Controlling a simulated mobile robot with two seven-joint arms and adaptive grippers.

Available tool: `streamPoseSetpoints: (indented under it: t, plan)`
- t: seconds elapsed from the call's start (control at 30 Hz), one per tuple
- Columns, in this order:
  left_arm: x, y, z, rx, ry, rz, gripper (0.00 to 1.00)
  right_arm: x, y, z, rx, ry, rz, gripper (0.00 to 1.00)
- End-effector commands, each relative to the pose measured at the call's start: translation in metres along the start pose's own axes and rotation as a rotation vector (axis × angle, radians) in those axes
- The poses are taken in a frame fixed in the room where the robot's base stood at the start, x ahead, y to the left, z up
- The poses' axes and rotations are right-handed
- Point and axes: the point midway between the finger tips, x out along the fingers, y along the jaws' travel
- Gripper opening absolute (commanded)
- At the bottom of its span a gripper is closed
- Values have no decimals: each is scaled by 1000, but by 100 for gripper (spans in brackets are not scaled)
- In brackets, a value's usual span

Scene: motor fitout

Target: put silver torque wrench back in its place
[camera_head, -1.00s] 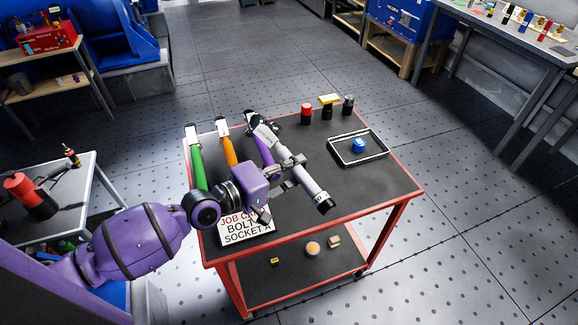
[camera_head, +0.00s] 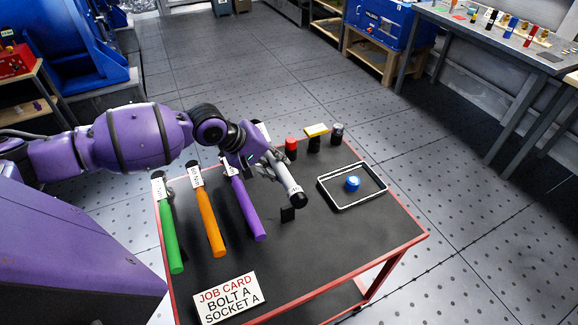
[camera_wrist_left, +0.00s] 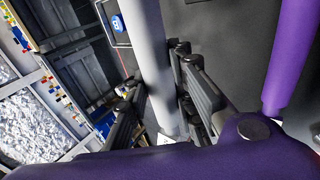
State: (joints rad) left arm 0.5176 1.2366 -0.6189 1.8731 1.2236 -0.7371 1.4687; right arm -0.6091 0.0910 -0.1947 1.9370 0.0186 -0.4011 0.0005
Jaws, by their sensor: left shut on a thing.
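The silver torque wrench (camera_head: 289,183) is in my left gripper (camera_head: 270,168), over the black-topped red cart (camera_head: 330,240). It slants, with its dark grip end toward the front right; my gripper and arm partly hide its far part. In the left wrist view the silver shaft (camera_wrist_left: 150,50) runs between the fingers (camera_wrist_left: 160,105). To its left lie the purple (camera_head: 248,208), orange (camera_head: 208,215) and green (camera_head: 168,230) wrenches, side by side. I cannot tell whether the wrench touches the cart. My right gripper is out of view.
A tray (camera_head: 342,205) holding a blue piece (camera_head: 352,184) lies right of the wrench. Red (camera_head: 291,148), yellow-topped (camera_head: 315,134) and dark (camera_head: 336,132) sockets stand behind. The job card (camera_head: 228,299) lies at the front left. The cart's front middle is bare.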

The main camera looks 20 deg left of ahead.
Motion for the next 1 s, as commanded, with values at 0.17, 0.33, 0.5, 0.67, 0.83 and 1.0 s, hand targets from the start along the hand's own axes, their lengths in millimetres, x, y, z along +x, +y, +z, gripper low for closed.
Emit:
streamPoseSetpoints:
  t: [0.17,0.33,0.5,0.67,0.83,1.0]
  plan:
    - [-4,2,-3,-3,4,-3,0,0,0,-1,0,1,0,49]
    - [-4,2,-3,-3,5,-2,0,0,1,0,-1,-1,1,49]
    - [-4,3,-3,-2,6,-1,0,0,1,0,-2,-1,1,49]
    - [-7,4,-4,-2,10,0,0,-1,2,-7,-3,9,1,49]
    - [3,-4,-2,-5,6,-5,0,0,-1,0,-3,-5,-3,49]
    - [15,-14,-2,-5,6,-7,0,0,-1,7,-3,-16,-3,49]
